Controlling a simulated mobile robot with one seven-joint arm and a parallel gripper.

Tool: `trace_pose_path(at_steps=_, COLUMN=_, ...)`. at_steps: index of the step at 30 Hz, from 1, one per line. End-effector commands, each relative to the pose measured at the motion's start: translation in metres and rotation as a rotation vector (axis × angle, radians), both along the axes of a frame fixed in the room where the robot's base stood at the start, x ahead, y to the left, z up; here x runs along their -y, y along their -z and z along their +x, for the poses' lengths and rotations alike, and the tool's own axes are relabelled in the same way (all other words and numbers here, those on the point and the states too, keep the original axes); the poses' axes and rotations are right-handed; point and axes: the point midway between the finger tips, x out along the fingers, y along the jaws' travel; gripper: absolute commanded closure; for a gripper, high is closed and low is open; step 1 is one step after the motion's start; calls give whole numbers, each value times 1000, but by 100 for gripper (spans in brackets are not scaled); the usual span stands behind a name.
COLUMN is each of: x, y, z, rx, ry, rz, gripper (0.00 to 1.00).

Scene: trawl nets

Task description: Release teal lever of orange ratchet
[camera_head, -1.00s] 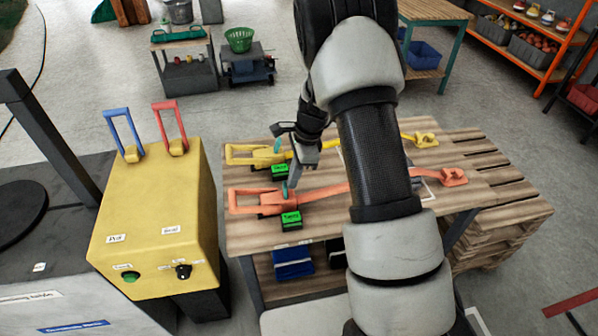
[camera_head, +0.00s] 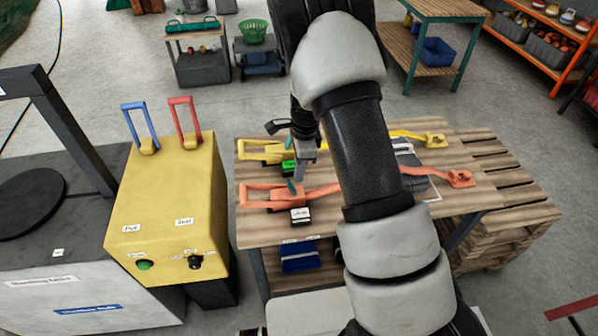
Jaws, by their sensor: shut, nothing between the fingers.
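The orange ratchet (camera_head: 262,196) lies on the wooden table, with its looped handle to the left and its strap running right behind my arm. Its small teal lever (camera_head: 291,188) stands up near the inner end of the handle. A small dark box with a white label (camera_head: 300,215) sits in front of it; the text is too small to read. My gripper (camera_head: 300,177) points down just above and beside the teal lever. It is shut with nothing in it. I cannot tell whether the fingertips touch the lever.
A yellow ratchet (camera_head: 258,151) with a green-lit box (camera_head: 288,168) lies just behind. A yellow cabinet (camera_head: 165,205) with blue and red handles stands left of the table (camera_head: 380,228). My arm hides the table's middle.

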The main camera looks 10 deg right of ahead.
Motion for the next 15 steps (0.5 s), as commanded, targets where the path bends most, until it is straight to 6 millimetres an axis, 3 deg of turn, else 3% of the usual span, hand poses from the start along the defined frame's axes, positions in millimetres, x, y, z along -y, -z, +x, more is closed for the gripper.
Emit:
trace_pose_path(at_steps=8, x=2, y=-1, z=0, rx=0, ry=1, rz=0, gripper=100)
trace_pose_path(at_steps=15, x=33, y=-16, z=-1, rx=1, ry=2, rz=0, gripper=100)
